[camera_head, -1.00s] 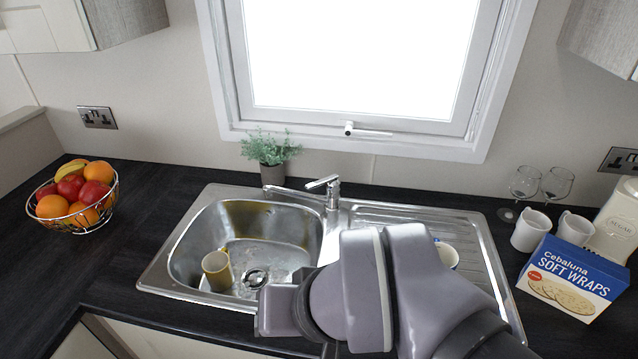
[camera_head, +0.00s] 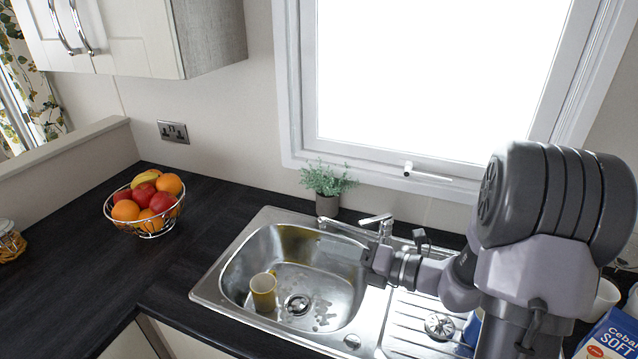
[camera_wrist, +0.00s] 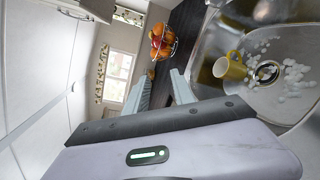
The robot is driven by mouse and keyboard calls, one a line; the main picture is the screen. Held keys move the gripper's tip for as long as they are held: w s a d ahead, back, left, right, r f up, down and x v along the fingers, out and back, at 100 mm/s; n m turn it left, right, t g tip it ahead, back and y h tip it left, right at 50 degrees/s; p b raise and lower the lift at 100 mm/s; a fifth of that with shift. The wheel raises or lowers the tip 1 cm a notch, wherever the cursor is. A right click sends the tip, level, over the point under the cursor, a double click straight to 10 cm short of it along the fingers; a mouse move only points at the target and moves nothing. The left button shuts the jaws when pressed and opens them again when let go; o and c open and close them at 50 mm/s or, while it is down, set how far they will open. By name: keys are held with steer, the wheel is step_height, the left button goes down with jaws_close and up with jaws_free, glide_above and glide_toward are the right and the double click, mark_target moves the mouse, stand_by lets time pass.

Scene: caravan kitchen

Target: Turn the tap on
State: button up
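The chrome tap (camera_head: 386,229) stands at the back edge of the steel sink (camera_head: 222,303), its spout reaching left over the bowl and its lever on top. My gripper (camera_head: 372,262) is just in front of and below the tap in the head view, near the bowl's right edge; any contact with the tap cannot be told. In the wrist view my gripper (camera_wrist: 160,76) shows two grey fingers spread apart with nothing between them. I cannot make out the tap lever in the wrist view.
A potted plant (camera_head: 327,186) stands behind the sink, below the window. A fruit basket (camera_head: 147,206) is on the left counter. A blue box (camera_head: 610,338) is at the right.

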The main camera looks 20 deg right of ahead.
steer(key=w+d+f+m+t+h, duration=0.2)
steer(key=d+f+m+t+h, duration=0.2)
steer(key=d+m, duration=0.4)
steer(key=m+t+h, duration=0.2)
steer(key=m+h, duration=0.2)
steer(key=m, duration=0.3)
glide_toward(365, 220)
steer(key=w+a+b, duration=0.1)
steer(key=w+b, duration=0.1)
steer(key=w, duration=1)
steer(key=shift+w+a+n, duration=0.3)
steer(key=shift+w, duration=0.1)
steer(key=shift+f, duration=0.15)
jaws_close()
